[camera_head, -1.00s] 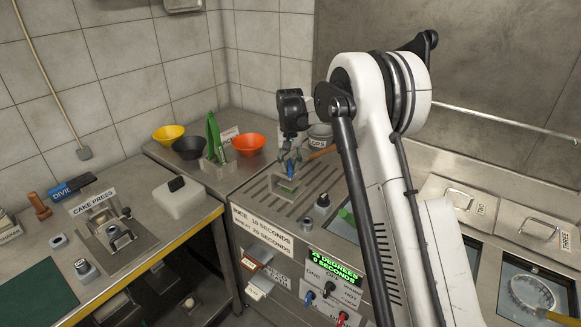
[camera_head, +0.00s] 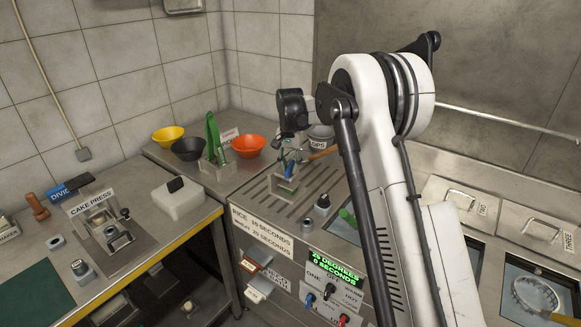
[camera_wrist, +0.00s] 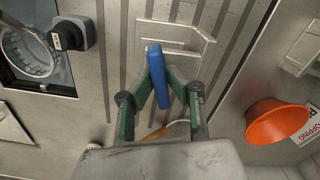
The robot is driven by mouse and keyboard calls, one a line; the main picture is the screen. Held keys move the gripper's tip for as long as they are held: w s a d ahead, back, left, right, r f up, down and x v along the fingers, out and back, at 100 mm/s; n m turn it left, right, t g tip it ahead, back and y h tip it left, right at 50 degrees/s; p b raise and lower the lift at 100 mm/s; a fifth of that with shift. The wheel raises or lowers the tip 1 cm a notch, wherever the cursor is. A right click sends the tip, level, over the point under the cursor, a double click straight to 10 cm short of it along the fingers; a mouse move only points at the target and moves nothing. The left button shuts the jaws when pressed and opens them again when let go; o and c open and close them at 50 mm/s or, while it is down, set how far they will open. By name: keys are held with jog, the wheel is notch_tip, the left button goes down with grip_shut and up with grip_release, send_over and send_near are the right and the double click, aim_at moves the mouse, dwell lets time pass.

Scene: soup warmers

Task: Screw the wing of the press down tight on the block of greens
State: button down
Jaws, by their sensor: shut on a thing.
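My gripper (camera_wrist: 158,98) is shut on a blue bar (camera_wrist: 154,62), which sits slanted between the green fingertips. Below it, a small pale metal frame (camera_wrist: 195,42) stands on the slotted plate; this may be the press, and I cannot tell whether the bar touches it. In the head view the frame (camera_head: 283,188) is under my gripper (camera_head: 287,166), with a little blue and green showing. I cannot make out a block of greens in it. A station labelled CAKE PRESS (camera_head: 91,201) with metal fittings is on the left counter.
Orange (camera_head: 248,145), black (camera_head: 188,148) and yellow (camera_head: 168,137) bowls stand behind left, by a holder with a green item (camera_head: 213,137). A wooden-handled pot (camera_head: 321,132) is close behind my gripper. A dark knob (camera_head: 323,200) stands in front.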

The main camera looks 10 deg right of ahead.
jog(key=shift+m+b, duration=0.3)
jog(key=shift+m, duration=1.4)
jog(key=c, duration=1.7)
grip_release()
jog(key=shift+r, duration=0.1)
notch_tip(320, 180, up, 11)
jog(key=s+r+n+t, duration=0.2)
jog(key=s+r, duration=0.7)
jog(key=s, duration=0.2)
jog(key=s+r+n+t, duration=0.2)
jog(key=s+r+n, duration=0.1)
jog(key=s, duration=1)
jog(key=s+f+n+t, duration=0.1)
jog(key=s+f, duration=0.2)
jog(key=s, duration=0.4)
jog(key=s+f+n+t, duration=0.1)
jog(key=s+f+n, duration=0.1)
jog(key=s, duration=0.6)
jog(key=s+f+n+t, duration=0.1)
jog(key=s+f, duration=0.4)
jog(key=s, duration=0.2)
jog(key=shift+s+f, duration=0.1)
jog(key=shift+s, duration=0.2)
